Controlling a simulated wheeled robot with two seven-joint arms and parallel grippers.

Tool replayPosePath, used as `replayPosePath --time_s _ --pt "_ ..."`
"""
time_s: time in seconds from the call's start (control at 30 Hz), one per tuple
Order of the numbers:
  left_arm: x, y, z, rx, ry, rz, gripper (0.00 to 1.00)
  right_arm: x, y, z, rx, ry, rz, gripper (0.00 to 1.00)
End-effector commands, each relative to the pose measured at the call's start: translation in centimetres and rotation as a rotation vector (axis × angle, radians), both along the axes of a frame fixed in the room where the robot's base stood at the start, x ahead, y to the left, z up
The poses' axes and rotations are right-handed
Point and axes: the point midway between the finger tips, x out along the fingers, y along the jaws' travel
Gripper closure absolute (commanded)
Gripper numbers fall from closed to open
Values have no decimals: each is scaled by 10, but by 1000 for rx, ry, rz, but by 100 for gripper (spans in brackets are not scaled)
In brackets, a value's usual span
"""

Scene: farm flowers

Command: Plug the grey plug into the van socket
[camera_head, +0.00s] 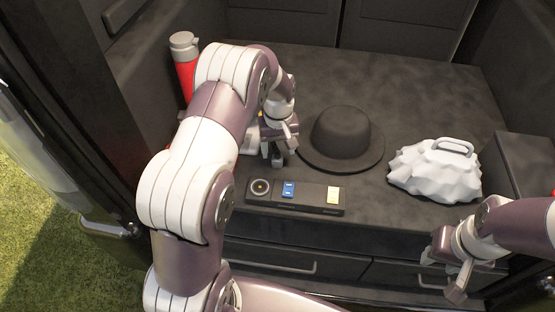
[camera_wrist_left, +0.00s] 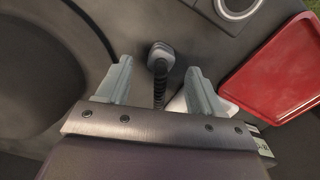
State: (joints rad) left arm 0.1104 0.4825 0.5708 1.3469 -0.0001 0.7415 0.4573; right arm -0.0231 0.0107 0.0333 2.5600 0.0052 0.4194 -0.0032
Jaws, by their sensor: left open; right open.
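The grey plug (camera_wrist_left: 160,56), dark with a ribbed cable, shows between the open fingers of my left gripper (camera_wrist_left: 159,68) in the left wrist view. The fingers stand apart on either side of it, with gaps visible. In the head view my left gripper (camera_head: 277,152) is low over the van floor, left of the hat; I cannot make out the plug there. A pale ring (camera_wrist_left: 237,8) shows in the wrist view. My right gripper (camera_head: 441,274) is open and empty near the drawers.
A black hat (camera_head: 343,138) and a white faceted lump with a handle (camera_head: 437,172) lie on the van floor. A red bottle with a grey cap (camera_head: 184,67) stands at the left wall. A red tray (camera_wrist_left: 278,70) shows in the wrist view. Drawers are below.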

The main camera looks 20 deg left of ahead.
Motion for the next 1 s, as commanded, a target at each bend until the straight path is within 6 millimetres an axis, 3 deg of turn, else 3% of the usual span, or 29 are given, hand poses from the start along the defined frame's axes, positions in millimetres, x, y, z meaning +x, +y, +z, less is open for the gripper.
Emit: replayPosePath --time_s 0.27,0.6,0.77,0.8,1.0 --pt "0 2 -42 0 1 0 33 0 0 -4 0 0 0 57" --pt "0 2 -44 0 0 0 33 0 0 -4 0 0 0 57" --pt "0 2 -44 0 0 0 85 0 0 -4 0 0 0 57" --pt "0 2 -44 0 0 0 90 0 0 -4 0 0 0 57" --pt "0 2 -44 0 0 0 91 0 0 -4 0 0 0 57"
